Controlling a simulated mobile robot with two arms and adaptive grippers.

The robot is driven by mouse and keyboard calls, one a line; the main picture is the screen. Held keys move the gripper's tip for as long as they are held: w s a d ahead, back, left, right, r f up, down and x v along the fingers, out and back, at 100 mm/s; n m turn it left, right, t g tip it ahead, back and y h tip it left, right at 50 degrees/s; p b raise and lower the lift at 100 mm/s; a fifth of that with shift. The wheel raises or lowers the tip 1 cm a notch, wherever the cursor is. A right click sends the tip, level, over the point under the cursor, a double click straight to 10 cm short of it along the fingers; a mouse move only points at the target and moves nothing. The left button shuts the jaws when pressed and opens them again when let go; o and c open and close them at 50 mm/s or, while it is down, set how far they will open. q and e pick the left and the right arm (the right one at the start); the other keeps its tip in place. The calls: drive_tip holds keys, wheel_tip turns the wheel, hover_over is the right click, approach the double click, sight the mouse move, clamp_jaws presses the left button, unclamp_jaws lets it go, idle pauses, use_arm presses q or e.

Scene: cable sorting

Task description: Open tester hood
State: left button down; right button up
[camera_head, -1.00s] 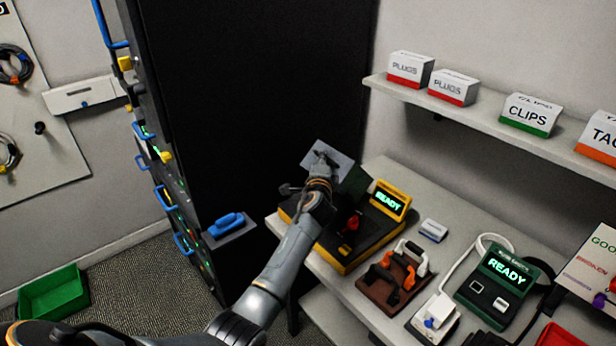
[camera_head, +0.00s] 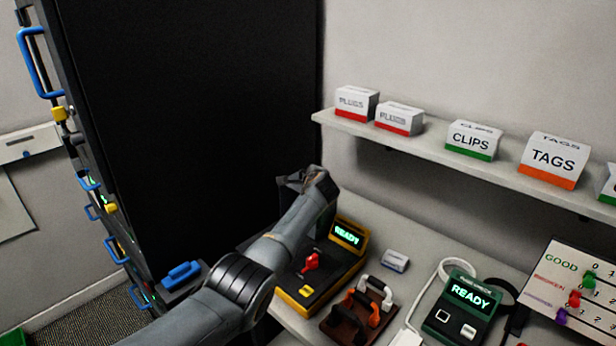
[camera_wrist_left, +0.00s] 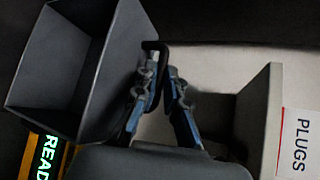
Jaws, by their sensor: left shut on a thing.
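The yellow tester (camera_head: 293,298) stands on the bench with its green READY display lit and a red knob (camera_head: 311,262) on its top. Its dark grey hood (camera_wrist_left: 75,70) shows in the left wrist view as an open-sided box, raised and tilted beside the display. In the head view my arm hides most or all of the hood. My left gripper (camera_head: 305,180) is at the back of the tester, above it. In the left wrist view its fingers (camera_wrist_left: 163,72) are shut at a black handle bar (camera_wrist_left: 155,48) by the hood's edge. My right gripper is out of view.
A tall black rack (camera_head: 190,130) stands close at the left. A shelf (camera_head: 420,152) with PLUGS (camera_head: 356,102), CLIPS and TAGS boxes runs above the bench. A brown clip holder (camera_head: 343,328) and a green READY device (camera_head: 460,308) stand right of the tester.

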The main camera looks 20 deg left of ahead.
use_arm(q)
drive_tip(key=shift+w+r, duration=0.55)
drive_tip(key=shift+w, duration=0.1)
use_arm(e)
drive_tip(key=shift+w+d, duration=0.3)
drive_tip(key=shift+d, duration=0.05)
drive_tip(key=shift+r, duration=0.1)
use_arm(q)
drive_tip(key=c, duration=1.4)
unclamp_jaws()
drive_tip(key=shift+s+a+f, duration=0.1)
drive_tip(key=shift+f, duration=0.05)
drive_tip(key=shift+f+g, duration=0.1)
drive_tip(key=shift+g, duration=0.2)
drive_tip(key=shift+d, duration=0.25)
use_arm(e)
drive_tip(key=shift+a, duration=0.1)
use_arm(q)
drive_tip(key=shift+s+d, duration=0.1)
drive_tip(key=shift+s, duration=0.05)
drive_tip(key=v, duration=1.1)
drive_tip(key=shift+s, duration=0.35)
